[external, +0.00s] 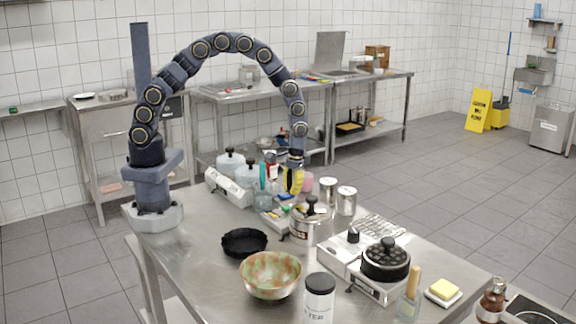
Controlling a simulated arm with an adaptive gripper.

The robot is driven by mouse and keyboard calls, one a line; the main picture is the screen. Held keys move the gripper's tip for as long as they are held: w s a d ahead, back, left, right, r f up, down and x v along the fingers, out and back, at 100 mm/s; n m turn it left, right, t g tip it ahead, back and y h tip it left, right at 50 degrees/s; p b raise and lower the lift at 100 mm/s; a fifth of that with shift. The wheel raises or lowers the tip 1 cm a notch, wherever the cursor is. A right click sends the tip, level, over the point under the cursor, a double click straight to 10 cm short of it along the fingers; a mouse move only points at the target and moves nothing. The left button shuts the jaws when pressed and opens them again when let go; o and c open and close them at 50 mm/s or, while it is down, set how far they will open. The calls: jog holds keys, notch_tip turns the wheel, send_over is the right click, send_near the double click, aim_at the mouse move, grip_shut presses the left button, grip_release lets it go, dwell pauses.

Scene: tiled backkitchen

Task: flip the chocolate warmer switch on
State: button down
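A round steel pot with a lid and black knob (301,231) stands on the near steel table, with a dark label on its front; it looks like the chocolate warmer, but I cannot be sure. Its switch is too small to make out. My gripper (293,188) points down behind and slightly left of the pot's lid, above the cluttered middle of the table. Yellow shows at its fingers. Whether it is open or shut is too small to tell, and its tips are partly lost among the items there.
A burner unit with a black pot (386,261), a black pan (244,242), a patterned bowl (270,275) and a shaker (319,298) occupy the front.

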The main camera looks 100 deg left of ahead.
aim_at(288, 208)
jog(key=shift+s+d+f, duration=0.1)
jog(key=shift+s+f, duration=0.05)
jog(key=shift+f, duration=0.95)
jog(key=shift+s+d+f, duration=0.1)
jog(key=shift+f, duration=1)
jog(key=shift+d+f+t+y, duration=0.2)
jog(key=shift+f+t+y, duration=0.1)
jog(key=shift+t+y, duration=0.15)
jog(key=shift+w+a, duration=0.1)
jog(key=shift+w+a+r, duration=0.3)
jog(key=shift+w+a, duration=0.1)
jog(key=shift+a, duration=0.05)
notch_tip(288, 208, up, 14)
jog(key=s+d, duration=0.1)
jog(key=shift+s+d, duration=0.2)
